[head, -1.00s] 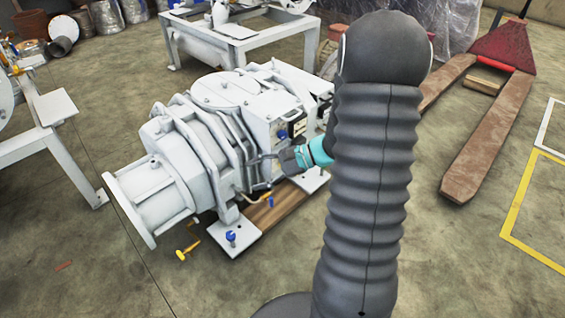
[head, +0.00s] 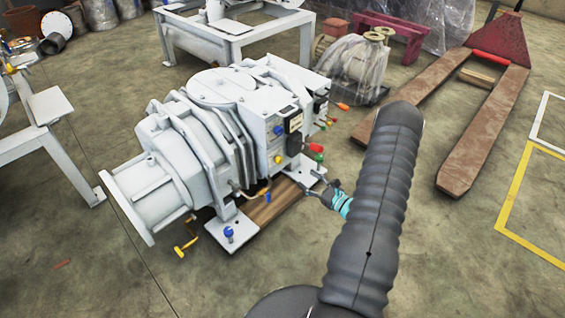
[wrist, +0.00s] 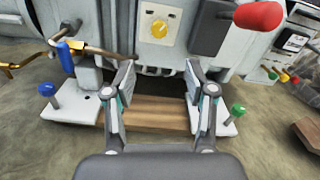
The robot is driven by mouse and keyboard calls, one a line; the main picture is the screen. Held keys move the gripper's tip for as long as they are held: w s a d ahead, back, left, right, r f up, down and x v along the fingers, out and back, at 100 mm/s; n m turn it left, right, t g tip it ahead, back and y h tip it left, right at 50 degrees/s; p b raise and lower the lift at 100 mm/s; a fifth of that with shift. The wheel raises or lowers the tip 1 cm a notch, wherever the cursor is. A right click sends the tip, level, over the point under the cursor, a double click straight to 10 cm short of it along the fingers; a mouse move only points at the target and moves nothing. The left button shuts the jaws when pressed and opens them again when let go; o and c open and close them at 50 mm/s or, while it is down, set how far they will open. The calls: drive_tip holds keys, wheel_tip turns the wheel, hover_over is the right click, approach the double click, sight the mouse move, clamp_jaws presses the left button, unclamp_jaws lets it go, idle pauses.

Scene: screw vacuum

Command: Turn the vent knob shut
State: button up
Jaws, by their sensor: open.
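The white screw vacuum pump (head: 185,135) stands left of my gripper (head: 317,187) in the head view. Its side panel carries a round yellow knob (head: 278,159) and a blue knob (head: 277,131) above it. A red knob (head: 316,148) sticks out to the right. I cannot tell which is the vent knob. In the wrist view my gripper (wrist: 159,75) is open and empty, fingers apart over the wooden plank. The yellow knob (wrist: 158,29) is ahead of and between the fingertips, not touched. The red knob (wrist: 258,15) is large at the upper right.
A wooden plank (wrist: 155,113) lies between the pump's feet. A blue-handled valve (wrist: 66,55) and pipe are at left. A green-topped bolt (wrist: 238,110) and blue-topped bolt (wrist: 46,90) rise from the feet. A pallet jack (head: 485,125) stands at the right; floor before it is clear.

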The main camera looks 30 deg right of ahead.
sight(281, 161)
drive_tip(key=p+x, duration=0.1)
drive_tip(key=x, duration=1.2)
drive_tip(key=shift+w, duration=0.1)
clamp_jaws()
